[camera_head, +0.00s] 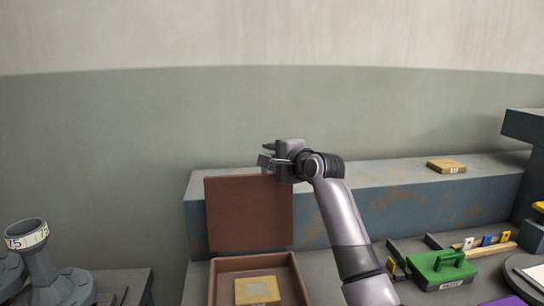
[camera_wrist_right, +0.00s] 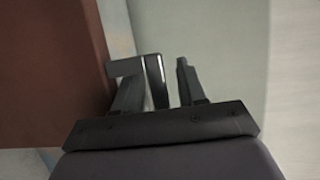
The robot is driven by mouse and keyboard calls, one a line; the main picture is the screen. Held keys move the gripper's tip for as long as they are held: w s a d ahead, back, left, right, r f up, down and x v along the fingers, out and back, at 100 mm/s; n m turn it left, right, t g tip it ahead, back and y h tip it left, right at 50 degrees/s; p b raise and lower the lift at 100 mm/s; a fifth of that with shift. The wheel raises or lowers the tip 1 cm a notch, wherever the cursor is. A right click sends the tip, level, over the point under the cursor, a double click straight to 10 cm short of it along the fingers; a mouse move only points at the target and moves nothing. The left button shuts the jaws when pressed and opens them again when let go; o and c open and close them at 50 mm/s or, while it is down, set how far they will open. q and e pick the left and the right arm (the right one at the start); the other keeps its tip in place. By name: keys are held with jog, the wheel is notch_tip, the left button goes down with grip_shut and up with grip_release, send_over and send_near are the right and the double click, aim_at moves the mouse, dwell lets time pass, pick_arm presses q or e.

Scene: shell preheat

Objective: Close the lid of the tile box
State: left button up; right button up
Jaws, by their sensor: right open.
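The tile box (camera_head: 215,284) is a brown open box at the bottom middle of the head view, with a tan tile (camera_head: 258,291) inside. Its brown lid (camera_head: 248,215) stands upright at the back of the box. My right gripper (camera_head: 268,160) is at the lid's top right corner in the head view, with its jaws open. In the right wrist view the lid (camera_wrist_right: 45,75) fills the left side, beside the open fingers (camera_wrist_right: 160,80). I cannot tell whether a finger touches the lid. My left gripper is not in view.
A worn blue-grey ledge (camera_head: 400,195) runs behind the box, with another tan tile (camera_head: 446,166) on it. A green tool (camera_head: 440,270) with a handle lies right of my arm. A grey stand with a marked ring (camera_head: 27,235) is at the left.

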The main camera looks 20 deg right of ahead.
jog(key=shift+c, duration=0.3)
grip_shut()
jog(key=shift+s, duration=0.1)
jog(key=shift+s+a+r+t, duration=0.15)
jog(key=shift+s+t, duration=0.15)
jog(key=shift+s, duration=0.2)
jog(key=s+a+n+t+b, duration=0.1)
jog(key=s+t, duration=0.1)
jog(key=s, duration=0.4)
jog(key=s+a+n+t+y+b, duration=0.1)
jog(key=s+a+t+b, duration=0.1)
jog(key=s, duration=0.4)
jog(key=shift+s+a+f+t, duration=0.15)
jog(key=shift+s+f+t, duration=0.15)
jog(key=shift+s+f, duration=0.1)
